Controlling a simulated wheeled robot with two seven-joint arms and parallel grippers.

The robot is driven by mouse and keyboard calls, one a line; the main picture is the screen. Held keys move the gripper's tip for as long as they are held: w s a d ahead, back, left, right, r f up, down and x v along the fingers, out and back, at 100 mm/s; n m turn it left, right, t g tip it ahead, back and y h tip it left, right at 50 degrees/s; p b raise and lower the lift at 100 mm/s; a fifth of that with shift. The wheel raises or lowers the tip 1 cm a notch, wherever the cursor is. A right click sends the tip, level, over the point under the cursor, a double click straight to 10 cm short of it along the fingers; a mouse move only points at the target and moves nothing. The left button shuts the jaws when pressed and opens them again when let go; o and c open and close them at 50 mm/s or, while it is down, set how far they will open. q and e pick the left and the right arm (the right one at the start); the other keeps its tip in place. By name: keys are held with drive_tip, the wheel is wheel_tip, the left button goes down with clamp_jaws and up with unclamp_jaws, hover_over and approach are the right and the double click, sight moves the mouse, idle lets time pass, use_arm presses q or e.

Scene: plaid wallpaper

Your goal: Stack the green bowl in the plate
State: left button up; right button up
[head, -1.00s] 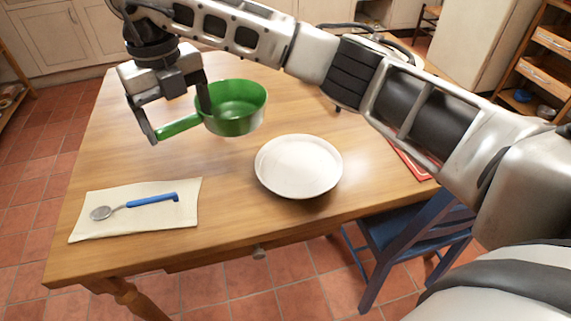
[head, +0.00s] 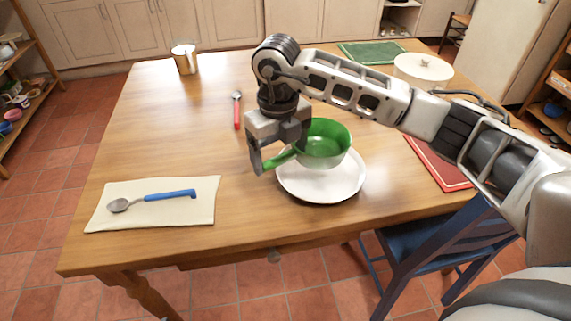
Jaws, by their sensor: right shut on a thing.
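The green bowl (head: 325,146) is a pan-like bowl with a green handle (head: 281,158) pointing left. It shows over the back part of the white plate (head: 322,187), which lies on the wooden table. My right gripper (head: 279,160) is shut on the bowl near its handle, and the arm comes in from the right. The bowl looks upright. It hides the back of the plate, and I cannot tell whether it touches the plate. My left gripper does not show.
A spoon with a blue handle (head: 168,196) lies on a cream cloth (head: 206,212) at the front left. A red-handled spoon (head: 237,112) and a metal cup (head: 185,60) are farther back.

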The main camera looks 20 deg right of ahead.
sight(285, 163)
drive_tip(key=shift+s+d+f, duration=0.1)
drive_tip(key=shift+d+f, duration=0.4)
drive_tip(key=shift+f, duration=1.8)
drive_tip(key=o, duration=1.3)
drive_tip(key=shift+s, duration=0.1)
wheel_tip(285, 163, up, 12)
drive_tip(key=shift+r, duration=0.2)
